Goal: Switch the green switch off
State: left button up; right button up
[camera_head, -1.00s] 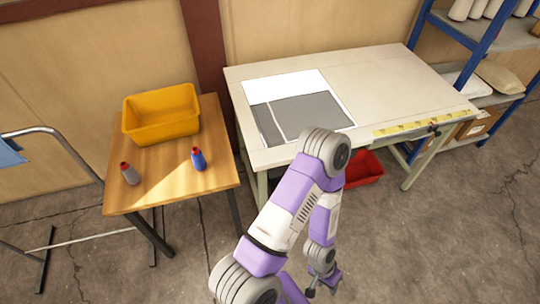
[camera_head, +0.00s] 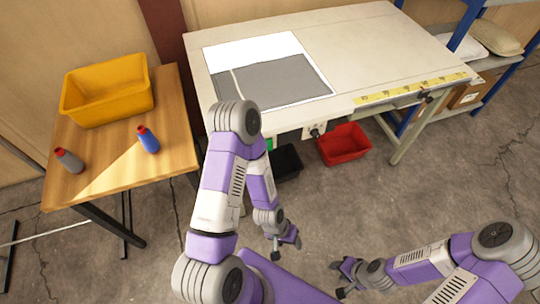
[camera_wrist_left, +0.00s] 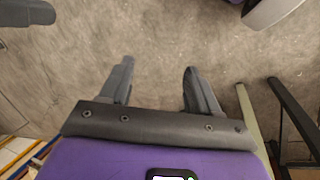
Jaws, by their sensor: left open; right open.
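A small green part (camera_head: 269,143), likely the green switch, shows under the front edge of the white worktable (camera_head: 375,50). My left forearm covers some of it, and its on or off position cannot be told. My left gripper (camera_head: 287,243) is open and empty, hanging in front of the worktable, below and apart from the green part. In the left wrist view its two spread fingers (camera_wrist_left: 158,78) have only floor beyond them. My right gripper (camera_head: 340,278) is open and empty at the lower right, over the floor.
A white panel with a dark knob (camera_head: 314,131) sits under the worktable edge. A red bin (camera_head: 343,145) and a black bin (camera_head: 287,162) are below. A wooden table (camera_head: 178,120) holds a yellow crate (camera_head: 108,97) and two bottles. Floor in front is clear.

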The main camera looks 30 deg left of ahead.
pick_arm(q)
jog(key=s+a+r+m+g+y+p, duration=0.25)
jog(key=s+a+m+g+y, duration=0.25)
jog(key=s+a+m+g, duration=0.45)
jog(key=w+a+r+m+t+y, duration=0.1)
jog(key=w+a+m+t+y, duration=0.3)
jog(key=w+a+m+y, duration=0.3)
jog(key=m+t+y+b, duration=0.1)
jog(key=m+t+y, duration=0.5)
jog(key=m+t, duration=0.85)
send_near(268, 141)
jog(key=f+n+t, duration=0.1)
jog(key=n+t, duration=0.1)
jog(key=x, duration=0.3)
jog(key=b+x, duration=0.1)
jog(key=x, duration=0.3)
jog(key=shift+a, duration=0.45)
pick_arm(e)
jog(key=shift+f, duration=0.5)
pick_arm(q)
jog(key=shift+s, duration=0.1)
